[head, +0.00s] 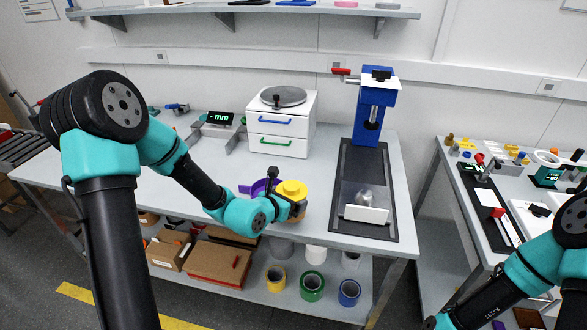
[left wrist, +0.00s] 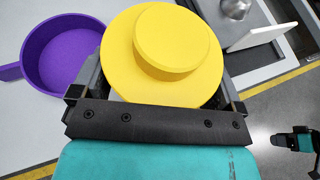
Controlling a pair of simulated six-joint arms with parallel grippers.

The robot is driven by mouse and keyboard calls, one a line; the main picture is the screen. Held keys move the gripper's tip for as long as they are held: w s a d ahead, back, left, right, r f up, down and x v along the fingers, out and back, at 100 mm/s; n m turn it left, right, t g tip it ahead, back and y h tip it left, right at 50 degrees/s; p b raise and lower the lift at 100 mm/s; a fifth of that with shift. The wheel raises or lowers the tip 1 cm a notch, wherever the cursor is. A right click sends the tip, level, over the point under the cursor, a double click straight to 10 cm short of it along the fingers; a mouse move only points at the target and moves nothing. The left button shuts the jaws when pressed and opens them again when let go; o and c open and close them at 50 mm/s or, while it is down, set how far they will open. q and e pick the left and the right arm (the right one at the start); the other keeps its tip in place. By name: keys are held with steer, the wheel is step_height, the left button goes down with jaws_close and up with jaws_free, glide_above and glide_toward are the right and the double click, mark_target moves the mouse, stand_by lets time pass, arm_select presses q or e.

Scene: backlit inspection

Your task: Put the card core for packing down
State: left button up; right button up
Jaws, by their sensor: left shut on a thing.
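My left gripper (head: 294,208) is shut on a round piece over the front of the grey bench. In the head view it has a wide yellow stepped top (head: 293,188) with a tan body just below, which I take to be the card core (head: 298,204). In the left wrist view the yellow top (left wrist: 165,55) fills the space between the jaws and hides what lies under it. I cannot tell whether its underside touches the bench. My right arm shows at the lower right; its jaws cannot be made out.
A purple round pan with a handle (left wrist: 62,55) lies just left of the held piece. A black-based blue press (head: 376,105) with a white plate (head: 366,214) stands right. A white drawer unit (head: 282,122) stands behind. Bare bench lies between the gripper and press.

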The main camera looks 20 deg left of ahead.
arm_select(q)
steer(key=a+v, duration=0.1)
steer(key=v, duration=0.7)
steer(key=shift+a+f+y, duration=0.2)
steer(key=shift+f+y, duration=0.1)
steer(key=shift+f, duration=0.1)
steer(key=shift+w, duration=0.1)
steer(key=w+a+f, duration=0.1)
steer(key=w+a, duration=0.6)
steer(key=w, duration=0.6)
steer(key=shift+f, duration=0.2)
steer(key=shift+w+a, duration=0.1)
steer(key=shift+w, duration=0.05)
steer(key=shift+w+a+f, duration=0.1)
steer(key=shift+w+f, duration=0.1)
steer(key=shift+f, duration=0.7)
steer(key=shift+w+a+f, duration=0.1)
steer(key=shift+w+f, duration=0.05)
steer(key=shift+f, duration=0.75)
steer(key=shift+f, duration=0.15)
